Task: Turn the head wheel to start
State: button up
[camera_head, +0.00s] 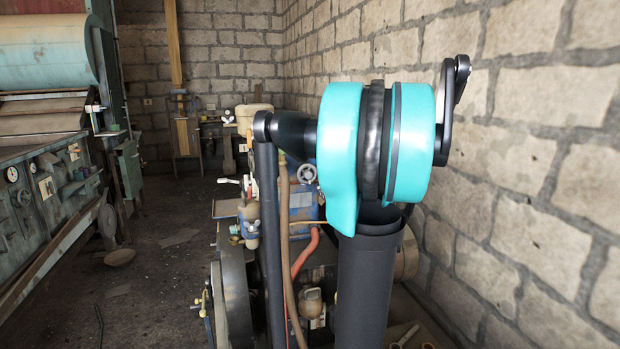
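A blue engine (300,207) stands behind my arm, in the middle of the view. A small grey spoked wheel (306,173) shows on its upper part. A large dark wheel (236,295) stands upright at the engine's left side, partly cut off by the lower edge and by my arm. I cannot tell which of these is the head wheel. My turquoise and black arm fills the centre right and hides much of the engine. My gripper does not show, and no contact with either wheel is visible.
A long green machine with dials (22,197) runs along the left side. A stone block wall (540,190) is close on the right. Open dark floor (165,270) lies between the left machine and the engine. A red hose (304,253) runs down the engine.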

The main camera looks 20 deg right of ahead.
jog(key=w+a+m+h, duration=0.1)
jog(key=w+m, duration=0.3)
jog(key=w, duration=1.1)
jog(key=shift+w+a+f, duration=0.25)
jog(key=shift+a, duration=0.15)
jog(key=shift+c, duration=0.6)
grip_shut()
